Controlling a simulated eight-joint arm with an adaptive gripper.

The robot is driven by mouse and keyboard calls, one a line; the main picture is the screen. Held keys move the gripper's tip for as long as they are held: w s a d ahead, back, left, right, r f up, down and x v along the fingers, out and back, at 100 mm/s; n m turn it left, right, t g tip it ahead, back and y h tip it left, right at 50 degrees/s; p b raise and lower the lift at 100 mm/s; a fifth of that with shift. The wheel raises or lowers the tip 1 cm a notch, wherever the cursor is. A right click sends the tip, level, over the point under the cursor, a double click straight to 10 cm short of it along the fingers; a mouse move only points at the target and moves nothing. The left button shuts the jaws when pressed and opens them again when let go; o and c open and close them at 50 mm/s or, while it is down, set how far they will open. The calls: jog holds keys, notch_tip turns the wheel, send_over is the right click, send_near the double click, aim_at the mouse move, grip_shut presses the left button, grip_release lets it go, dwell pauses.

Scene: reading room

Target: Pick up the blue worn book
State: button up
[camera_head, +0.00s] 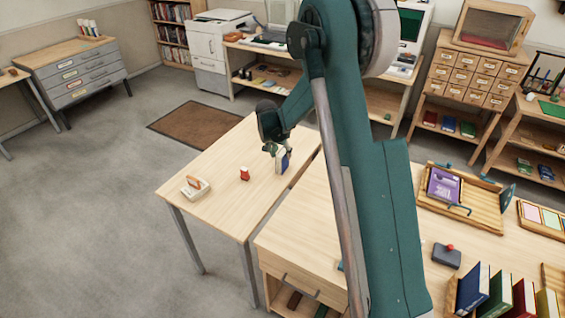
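A blue book (283,161) with a pale page edge stands upright on the light wooden table (222,190), near its right side. My gripper (277,150) is at the upper left part of the book, close to it or touching it. The fingers are small in this view, and I cannot tell whether they are shut on the book or around it. The wear on the cover is too small to make out.
A small red object (244,174) stands left of the book, and a pale box-like item (195,187) lies farther left. My arm hides much of the middle. A desk with a tray (470,209) and upright books (495,292) is at the right.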

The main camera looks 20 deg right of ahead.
aim_at(285, 159)
jog(key=shift+x, duration=0.8)
jog(key=shift+f, duration=0.1)
jog(key=shift+x, duration=2.55)
jog(key=shift+d, duration=0.15)
jog(key=shift+c, duration=0.3)
jog(key=c, duration=1)
